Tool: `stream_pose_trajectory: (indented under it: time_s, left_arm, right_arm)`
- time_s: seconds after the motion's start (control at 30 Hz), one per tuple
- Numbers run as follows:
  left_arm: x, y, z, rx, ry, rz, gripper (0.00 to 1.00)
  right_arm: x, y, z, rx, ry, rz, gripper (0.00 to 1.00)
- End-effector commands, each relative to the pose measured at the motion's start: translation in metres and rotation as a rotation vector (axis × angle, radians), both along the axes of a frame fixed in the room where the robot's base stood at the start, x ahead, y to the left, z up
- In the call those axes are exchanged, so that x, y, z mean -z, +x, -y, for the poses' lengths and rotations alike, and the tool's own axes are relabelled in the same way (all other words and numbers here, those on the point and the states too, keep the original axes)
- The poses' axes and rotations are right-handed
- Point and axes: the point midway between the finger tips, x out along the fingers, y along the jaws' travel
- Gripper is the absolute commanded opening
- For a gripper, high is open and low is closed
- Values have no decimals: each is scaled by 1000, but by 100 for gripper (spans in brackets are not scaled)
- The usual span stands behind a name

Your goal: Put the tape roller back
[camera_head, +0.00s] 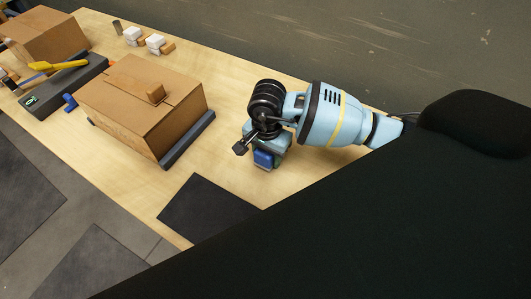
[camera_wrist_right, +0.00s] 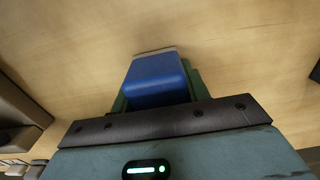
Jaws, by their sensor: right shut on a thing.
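My right gripper (camera_head: 262,148) is over the right part of the wooden table, at the end of a light blue arm. It is shut on a blue block-shaped thing, which I take to be the tape roller (camera_head: 263,158). In the right wrist view the blue thing (camera_wrist_right: 156,82) shows in front of the gripper's dark front edge, with green parts on both sides of it. The fingertips and the far side of the blue thing are hidden. I cannot tell whether it touches the table. My left gripper is not in view.
A black mat (camera_head: 205,208) lies at the front edge. White-and-brown items (camera_head: 155,42) stand behind. A yellow tool (camera_head: 60,65) lies farther left.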

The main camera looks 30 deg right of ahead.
Motion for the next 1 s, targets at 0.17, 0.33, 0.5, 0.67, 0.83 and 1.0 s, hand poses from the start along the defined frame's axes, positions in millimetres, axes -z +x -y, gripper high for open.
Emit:
stream_pose_trajectory:
  time_s: [0.17, 0.33, 0.5, 0.67, 0.83, 1.0]
  left_arm:
    - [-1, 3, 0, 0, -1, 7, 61]
    - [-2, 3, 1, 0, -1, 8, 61]
    - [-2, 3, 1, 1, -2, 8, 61]
    - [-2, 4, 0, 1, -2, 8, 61]
    - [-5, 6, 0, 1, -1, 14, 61]
    - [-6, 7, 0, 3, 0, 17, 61]
  right_arm:
    - [1, 0, 0, 0, 0, 1, 24]
    - [2, 0, 0, 0, 0, 1, 60]
    - [2, 0, 0, 0, 0, 1, 67]
    - [1, 0, 0, 0, 0, 1, 67]
    - [-11, 1, 0, 1, -1, 5, 67]
    - [-41, 2, 0, -1, 0, 7, 67]
